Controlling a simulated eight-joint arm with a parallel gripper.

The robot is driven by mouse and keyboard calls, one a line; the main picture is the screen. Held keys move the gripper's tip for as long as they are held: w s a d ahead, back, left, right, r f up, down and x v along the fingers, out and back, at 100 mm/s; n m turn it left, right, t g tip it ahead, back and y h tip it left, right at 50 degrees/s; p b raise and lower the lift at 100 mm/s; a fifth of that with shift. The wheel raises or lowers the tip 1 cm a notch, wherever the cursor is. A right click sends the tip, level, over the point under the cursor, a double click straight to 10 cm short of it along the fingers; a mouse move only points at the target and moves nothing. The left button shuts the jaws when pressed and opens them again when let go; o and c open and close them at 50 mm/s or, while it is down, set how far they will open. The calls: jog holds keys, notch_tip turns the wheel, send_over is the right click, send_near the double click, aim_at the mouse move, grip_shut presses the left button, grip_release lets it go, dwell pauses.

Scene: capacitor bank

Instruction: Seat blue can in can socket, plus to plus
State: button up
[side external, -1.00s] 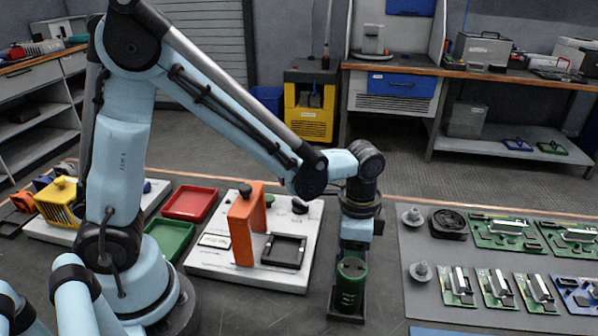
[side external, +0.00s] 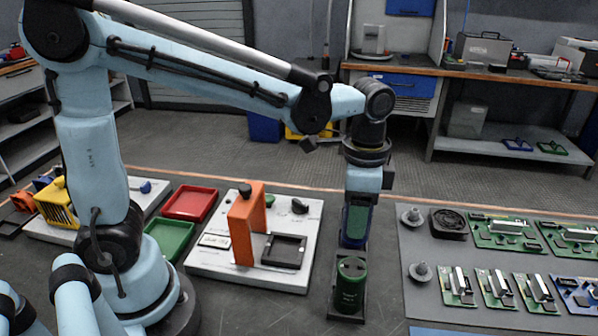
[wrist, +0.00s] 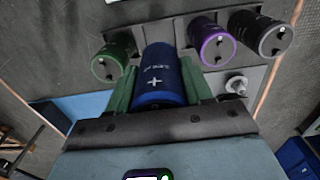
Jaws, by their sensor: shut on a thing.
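My gripper (side external: 356,226) is shut on the blue can (wrist: 160,75), with a green finger on each side of it. A white plus mark shows on the can's side in the wrist view. In the side view the blue can (side external: 355,222) is held upright just above and behind the green can (side external: 350,282); its lower end is hidden. A black square recess (side external: 284,251) lies on a white board (side external: 218,262) left of the gripper, beside an orange bracket (side external: 246,225). I cannot tell whether this is the can socket.
Near the gripper in the wrist view are a green can (wrist: 114,57), a purple can (wrist: 211,42) and a black can (wrist: 262,35). Red (side external: 190,203) and green (side external: 168,238) trays lie left of the board. A grey mat (side external: 440,300) with circuit boards lies right.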

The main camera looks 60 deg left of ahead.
jog(key=s+a, duration=0.9)
jog(key=shift+f, duration=2.2)
jog(key=shift+f, duration=1.1)
dwell(0.5)
jog(key=o, duration=1.3)
jog(key=shift+o, duration=0.2)
notch_tip(320, 180, up, 8)
jog(key=w+n+t, duration=0.1)
jog(key=n+t, duration=0.1)
jog(key=n, duration=0.1)
jog(key=w+n+t, duration=0.1)
jog(key=n+t, duration=0.1)
jog(key=n, duration=0.1)
jog(key=w+a+n+t, duration=0.1)
jog(key=n+t, duration=0.2)
jog(key=shift+w, duration=0.1)
